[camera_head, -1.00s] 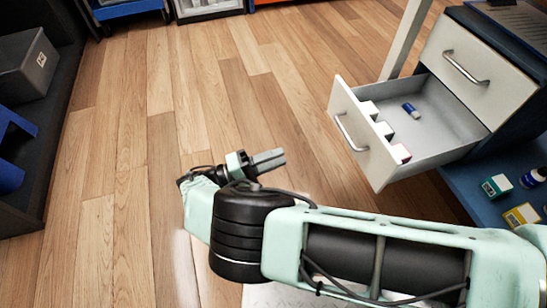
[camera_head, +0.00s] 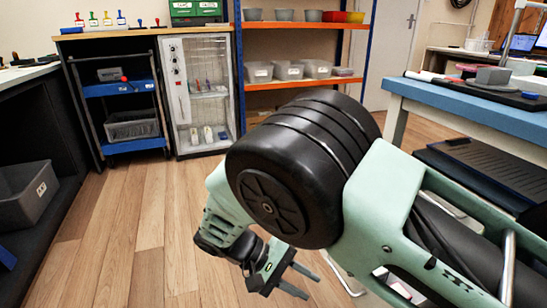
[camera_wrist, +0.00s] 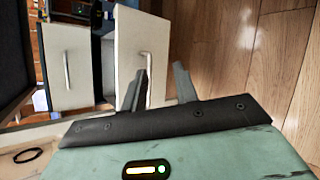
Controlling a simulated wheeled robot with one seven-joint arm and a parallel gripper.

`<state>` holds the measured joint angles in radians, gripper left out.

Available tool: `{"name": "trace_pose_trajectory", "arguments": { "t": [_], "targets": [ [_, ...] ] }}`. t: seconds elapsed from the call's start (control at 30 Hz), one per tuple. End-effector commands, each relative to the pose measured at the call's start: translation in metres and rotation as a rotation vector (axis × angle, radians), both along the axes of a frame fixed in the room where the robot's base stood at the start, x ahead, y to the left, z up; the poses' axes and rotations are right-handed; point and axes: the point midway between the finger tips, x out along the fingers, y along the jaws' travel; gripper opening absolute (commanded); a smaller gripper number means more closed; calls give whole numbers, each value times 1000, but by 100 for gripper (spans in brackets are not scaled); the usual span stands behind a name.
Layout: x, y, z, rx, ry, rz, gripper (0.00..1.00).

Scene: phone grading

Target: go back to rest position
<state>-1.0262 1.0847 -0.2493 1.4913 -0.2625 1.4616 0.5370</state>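My gripper (camera_head: 306,286) hangs low over the wooden floor in the head view, in front of my arm's black joint. Its two fingers are apart with nothing between them. The wrist view also shows the gripper (camera_wrist: 158,80) with spread, empty fingers. Beyond the fingers there, a white drawer cabinet (camera_wrist: 65,72) shows with an open drawer front (camera_wrist: 143,42) beside it. In the head view my arm hides most of that drawer.
A glass-door cabinet (camera_head: 196,92), a blue cart (camera_head: 118,90) and a shelf rack (camera_head: 300,85) with grey bins stand at the back. A blue-edged table (camera_head: 480,112) is at right. A grey bin (camera_head: 28,195) sits at left. Floor at centre left is clear.

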Motion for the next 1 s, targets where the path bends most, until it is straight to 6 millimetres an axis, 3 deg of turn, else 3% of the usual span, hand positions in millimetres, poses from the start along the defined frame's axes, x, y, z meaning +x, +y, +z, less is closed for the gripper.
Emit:
{"name": "trace_pose_trajectory", "arguments": {
  "t": [0.03, 0.3, 0.6, 0.8, 1.0],
  "targets": [
    [-5, -4, 18, 81, 35, -21, 30],
    [-49, -17, 88, 494, 150, -38, 30],
    [-109, -40, 161, 857, 110, 54, 30],
    [-141, -60, 184, 978, 35, 134, 30],
    [-163, -78, 194, 1034, -44, 203, 30]
  ]
}}
